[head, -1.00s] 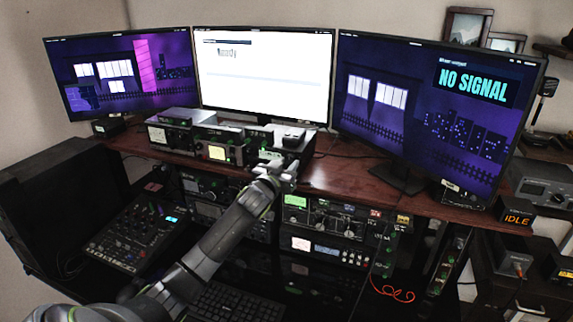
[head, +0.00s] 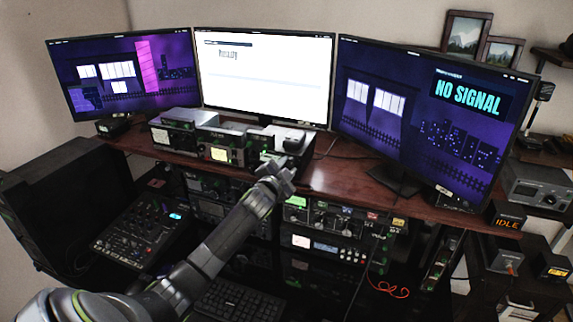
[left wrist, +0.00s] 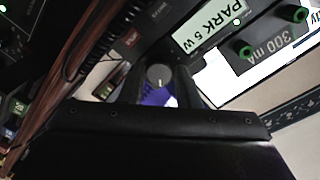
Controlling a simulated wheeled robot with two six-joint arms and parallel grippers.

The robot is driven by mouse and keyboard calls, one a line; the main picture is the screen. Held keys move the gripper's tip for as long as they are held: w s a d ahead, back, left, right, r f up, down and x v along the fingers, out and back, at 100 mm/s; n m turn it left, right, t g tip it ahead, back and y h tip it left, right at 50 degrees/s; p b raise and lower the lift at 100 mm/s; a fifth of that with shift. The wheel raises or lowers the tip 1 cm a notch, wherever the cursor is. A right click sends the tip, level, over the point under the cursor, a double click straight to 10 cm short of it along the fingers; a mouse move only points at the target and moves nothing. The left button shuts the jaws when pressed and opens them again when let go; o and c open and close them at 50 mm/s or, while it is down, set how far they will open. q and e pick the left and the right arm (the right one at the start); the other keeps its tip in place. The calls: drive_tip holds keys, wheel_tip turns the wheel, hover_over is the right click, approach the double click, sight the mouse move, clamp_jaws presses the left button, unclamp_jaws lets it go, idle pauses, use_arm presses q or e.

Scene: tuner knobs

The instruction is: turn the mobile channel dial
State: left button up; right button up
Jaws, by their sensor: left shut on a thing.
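A round grey dial (left wrist: 159,76) with a light pointer line shows in the left wrist view, between the two dark fingers of my left gripper (left wrist: 161,88). The gripper is shut on this dial. No label naming it is readable. In the head view my left gripper (head: 274,172) is at the front of the right-hand radio (head: 290,140) on the desk shelf, and it hides the dial there. My right gripper is not in view.
More radios (head: 215,152) stand to the left on the wooden shelf (head: 345,178). Rack units (head: 325,248) fill the space below it. Three monitors stand behind, the right one (head: 425,115) reading "NO SIGNAL". A mixer (head: 140,235) and a keyboard (head: 238,300) lie lower.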

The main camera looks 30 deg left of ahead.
use_arm(q)
drive_tip(key=shift+m, duration=0.6)
drive_tip(key=shift+p, duration=0.3)
drive_tip(key=o, duration=1)
drive_tip(key=b+v, duration=0.4)
drive_tip(key=v, duration=1.3)
drive_tip(key=shift+s+d+b, duration=0.15)
drive_tip(key=shift+s+b, duration=0.1)
drive_tip(key=shift+b, duration=0.1)
